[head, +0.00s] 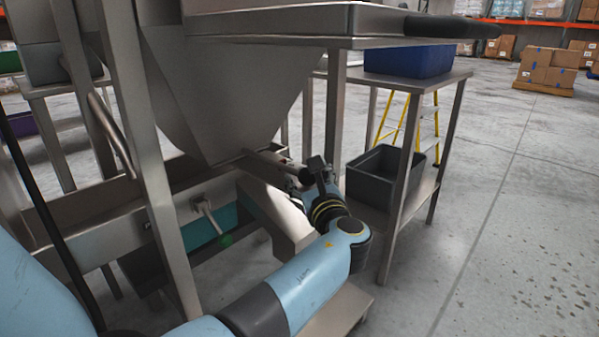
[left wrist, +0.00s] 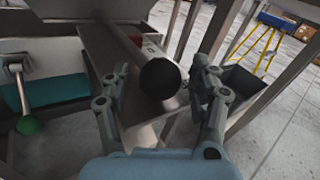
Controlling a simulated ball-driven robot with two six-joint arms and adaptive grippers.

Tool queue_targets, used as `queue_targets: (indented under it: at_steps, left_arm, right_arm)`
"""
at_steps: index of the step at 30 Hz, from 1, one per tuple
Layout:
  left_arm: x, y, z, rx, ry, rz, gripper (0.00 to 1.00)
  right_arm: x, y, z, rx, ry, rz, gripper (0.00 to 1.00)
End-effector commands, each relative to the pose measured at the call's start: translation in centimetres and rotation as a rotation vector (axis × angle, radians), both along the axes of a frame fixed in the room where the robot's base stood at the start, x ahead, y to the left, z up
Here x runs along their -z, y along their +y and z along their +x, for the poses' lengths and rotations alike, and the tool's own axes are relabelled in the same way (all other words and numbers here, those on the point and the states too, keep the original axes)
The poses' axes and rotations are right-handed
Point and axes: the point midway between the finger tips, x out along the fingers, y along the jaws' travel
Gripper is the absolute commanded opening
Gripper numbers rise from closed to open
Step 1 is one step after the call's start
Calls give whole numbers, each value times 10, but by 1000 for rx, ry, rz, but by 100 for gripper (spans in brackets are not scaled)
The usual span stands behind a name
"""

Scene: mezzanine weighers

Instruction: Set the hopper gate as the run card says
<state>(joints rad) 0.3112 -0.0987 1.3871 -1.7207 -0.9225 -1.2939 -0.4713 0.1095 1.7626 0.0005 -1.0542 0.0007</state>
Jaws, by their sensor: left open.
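The steel hopper (head: 225,90) tapers down to a narrow outlet in the head view. A bar-like handle with a round black end (left wrist: 160,78) points toward the camera in the left wrist view, above a steel plate. I take it for the gate handle. My left gripper (head: 303,176) is beside the hopper outlet. In the left wrist view the left gripper (left wrist: 160,70) is open, with one finger on each side of the black end and visible gaps. A run card cannot be made out. My right gripper is out of view.
A lever with a green knob (left wrist: 28,124) hangs left of the handle. A steel trough (head: 75,215) and frame legs crowd the left. A steel side table (head: 440,80) carries a blue bin (head: 408,62), with a grey bin (head: 372,185) below. A yellow ladder (head: 390,118) stands behind; floor at right is clear.

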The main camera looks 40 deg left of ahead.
Motion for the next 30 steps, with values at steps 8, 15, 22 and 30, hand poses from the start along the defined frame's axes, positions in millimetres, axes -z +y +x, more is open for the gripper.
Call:
queue_targets:
  at_steps: [8, 15, 22, 30]
  left_arm:
    - [0, -3, 0, -1, -1, -1, 62]
    - [0, -2, 0, -1, -1, -1, 45]
    - [-1, -3, 1, 1, -2, -1, 15]
    - [-1, -3, 2, 4, -3, -1, 0]
  right_arm:
    - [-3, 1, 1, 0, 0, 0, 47]
    - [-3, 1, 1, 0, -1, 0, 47]
    - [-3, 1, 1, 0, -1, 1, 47]
    - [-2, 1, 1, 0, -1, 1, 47]
